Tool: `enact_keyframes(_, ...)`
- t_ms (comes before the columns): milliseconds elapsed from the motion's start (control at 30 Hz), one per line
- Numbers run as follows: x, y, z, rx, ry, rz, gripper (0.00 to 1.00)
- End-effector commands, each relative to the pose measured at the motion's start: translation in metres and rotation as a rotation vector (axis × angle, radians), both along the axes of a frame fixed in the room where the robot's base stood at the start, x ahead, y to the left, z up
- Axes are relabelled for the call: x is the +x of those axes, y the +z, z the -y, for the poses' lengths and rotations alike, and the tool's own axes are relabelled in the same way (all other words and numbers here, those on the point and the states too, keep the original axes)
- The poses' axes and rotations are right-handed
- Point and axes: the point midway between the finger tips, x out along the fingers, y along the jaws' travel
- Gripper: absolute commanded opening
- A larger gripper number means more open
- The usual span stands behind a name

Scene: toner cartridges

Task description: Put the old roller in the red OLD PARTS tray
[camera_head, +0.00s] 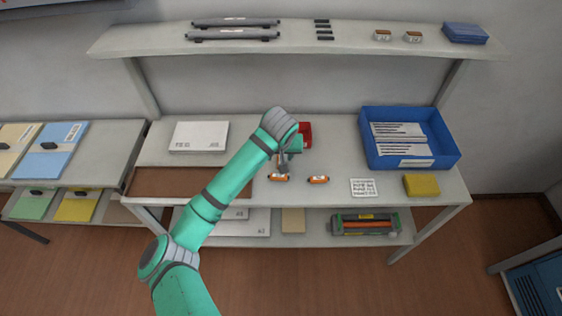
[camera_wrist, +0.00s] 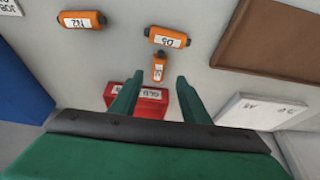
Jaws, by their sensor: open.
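Several orange-and-black rollers show. In the wrist view, one (camera_wrist: 168,37) has an upside-down label that seems to read O3, and one (camera_wrist: 82,20) seems to read N2. A smaller, narrower orange piece (camera_wrist: 159,68) lies between the O3 roller and the red tray (camera_wrist: 150,95); its label is too small to read. My gripper (camera_wrist: 155,82) is open, fingers either side of the line to this piece, touching nothing that I can make out. In the head view my gripper (camera_head: 284,165) is over the table, partly hiding the red tray (camera_head: 305,134).
A blue bin (camera_head: 456,155) with papers stands at the right, near a yellow block (camera_head: 421,185) and a label card (camera_head: 363,188). A white box (camera_head: 199,136) and a brown mat (camera_head: 165,183) are at the left. An upper shelf (camera_head: 350,43) runs behind.

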Motion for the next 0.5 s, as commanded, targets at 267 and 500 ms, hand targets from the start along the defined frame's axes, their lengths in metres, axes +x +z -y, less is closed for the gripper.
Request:
enact_keyframes(267,0.011,-0.031,0.002,0.003,0.001,-0.001,0.42)
enact_keyframes(500,0.018,-0.048,0.003,0.000,0.000,0.000,0.42)
